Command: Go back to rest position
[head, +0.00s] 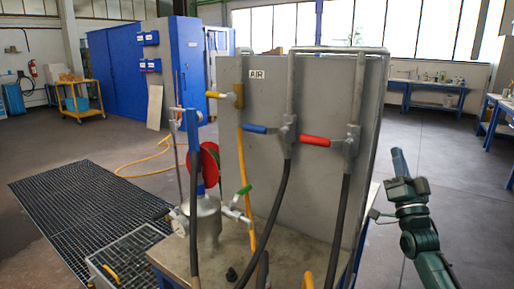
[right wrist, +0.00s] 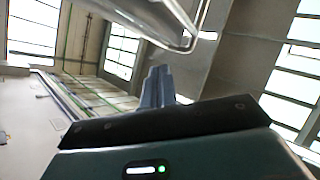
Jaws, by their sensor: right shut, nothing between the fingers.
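My right gripper (head: 398,153) is in the head view at the right, on a dark green arm that comes up from the bottom right corner. Its blue-grey fingers point up and are shut with nothing between them. It is to the right of the grey panel and apart from it. In the right wrist view the same fingers (right wrist: 156,88) stand together against the ceiling and windows. My left gripper is not in view.
A grey panel (head: 262,150) marked AIR carries pipes, with a blue valve handle (head: 255,129) and a red one (head: 315,141). A metal vessel (head: 207,222) stands on the bench in front. A floor grating (head: 75,205) is at left. Open floor (head: 440,165) surrounds my right arm.

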